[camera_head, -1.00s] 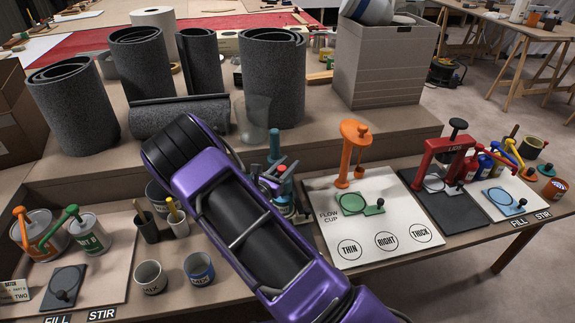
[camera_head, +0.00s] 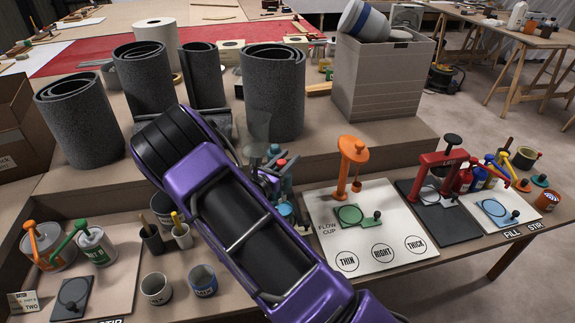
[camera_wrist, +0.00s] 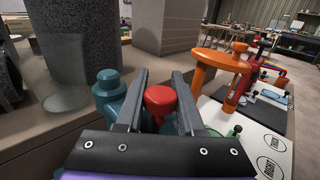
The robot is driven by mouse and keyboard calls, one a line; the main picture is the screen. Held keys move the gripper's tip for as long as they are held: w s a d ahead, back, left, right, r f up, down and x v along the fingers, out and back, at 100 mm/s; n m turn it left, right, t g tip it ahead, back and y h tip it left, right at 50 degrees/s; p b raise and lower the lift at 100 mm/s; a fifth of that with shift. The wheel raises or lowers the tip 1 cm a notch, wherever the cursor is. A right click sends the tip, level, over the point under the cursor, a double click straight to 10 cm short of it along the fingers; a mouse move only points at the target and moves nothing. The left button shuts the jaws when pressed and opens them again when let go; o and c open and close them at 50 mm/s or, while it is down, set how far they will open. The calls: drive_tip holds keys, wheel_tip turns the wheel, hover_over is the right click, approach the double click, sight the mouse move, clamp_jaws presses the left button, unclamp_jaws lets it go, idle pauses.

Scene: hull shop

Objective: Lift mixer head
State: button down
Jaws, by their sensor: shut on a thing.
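The mixer is a teal stand (camera_head: 286,183) with a red knob (camera_head: 282,162), at the front of the bench beside the white flow-cup board. In the wrist view its teal column (camera_wrist: 110,92) stands just left of the fingers. My gripper (camera_wrist: 157,92) is shut on the red knob (camera_wrist: 160,98), which sits between the two fingers. In the head view my gripper (camera_head: 268,178) and purple arm hide much of the mixer. The lower part of the mixer head is hidden behind the gripper in the wrist view.
An orange flow-cup stand (camera_head: 352,160) is close on the right, with a red press (camera_head: 440,178) beyond it. Grey rolls (camera_head: 272,90) stand on the raised shelf behind. Mixing cups (camera_head: 156,288) and green and orange pumps (camera_head: 70,240) are at the left.

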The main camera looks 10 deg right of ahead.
drive_tip(key=shift+r, duration=1.4)
drive_tip(key=c, duration=0.5)
unclamp_jaws()
drive_tip(key=v, duration=1.7)
drive_tip(key=shift+s+a+r+p, duration=0.1)
drive_tip(key=shift+s+a+p, duration=0.1)
drive_tip(key=shift+p, duration=0.15)
